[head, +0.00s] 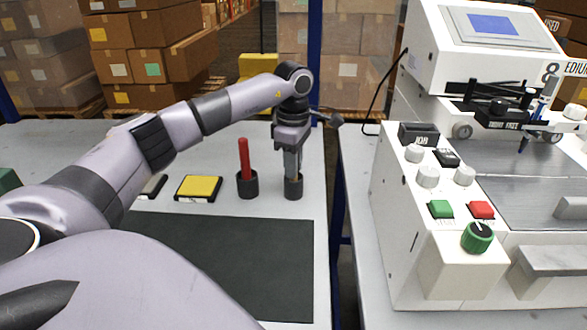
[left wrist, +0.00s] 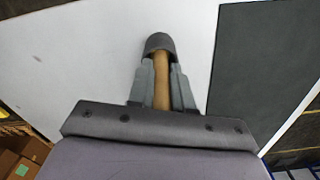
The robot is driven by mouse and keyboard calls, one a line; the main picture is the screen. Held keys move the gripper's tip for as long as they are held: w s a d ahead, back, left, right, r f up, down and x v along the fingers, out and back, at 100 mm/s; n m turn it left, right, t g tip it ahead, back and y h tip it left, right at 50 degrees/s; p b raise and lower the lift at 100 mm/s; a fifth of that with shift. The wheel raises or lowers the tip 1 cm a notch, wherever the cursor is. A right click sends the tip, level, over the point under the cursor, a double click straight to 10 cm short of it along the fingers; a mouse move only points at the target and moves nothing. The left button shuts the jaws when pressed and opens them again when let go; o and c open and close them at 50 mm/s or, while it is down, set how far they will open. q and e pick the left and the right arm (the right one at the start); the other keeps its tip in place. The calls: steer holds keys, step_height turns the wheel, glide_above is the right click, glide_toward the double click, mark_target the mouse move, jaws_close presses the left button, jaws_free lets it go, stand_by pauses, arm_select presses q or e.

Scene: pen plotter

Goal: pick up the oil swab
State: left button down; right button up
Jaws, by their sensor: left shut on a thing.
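My left gripper (head: 292,172) points straight down over a small dark round cup (head: 293,190) on the table. In the left wrist view, its two fingers (left wrist: 160,78) are shut on a tan wooden stick (left wrist: 161,92), which looks like the oil swab's handle. The stick's lower end is in the dark cup (left wrist: 159,43), which hides its tip. In the head view my fingers hide most of the stick. Just to the left, a red stick (head: 244,158) stands in a second dark cup (head: 247,186). My right gripper is not in view.
A yellow pad (head: 199,188) lies left of the cups, and a dark mat (head: 225,255) lies in front. Across a gap on the right stands the white plotter (head: 405,215) with buttons and knobs. Stacked cartons (head: 150,50) stand behind the table.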

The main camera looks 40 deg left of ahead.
arm_select(q)
steer(key=shift+r, duration=0.15)
step_height(320, 180, up, 20)
steer(key=p, duration=0.4)
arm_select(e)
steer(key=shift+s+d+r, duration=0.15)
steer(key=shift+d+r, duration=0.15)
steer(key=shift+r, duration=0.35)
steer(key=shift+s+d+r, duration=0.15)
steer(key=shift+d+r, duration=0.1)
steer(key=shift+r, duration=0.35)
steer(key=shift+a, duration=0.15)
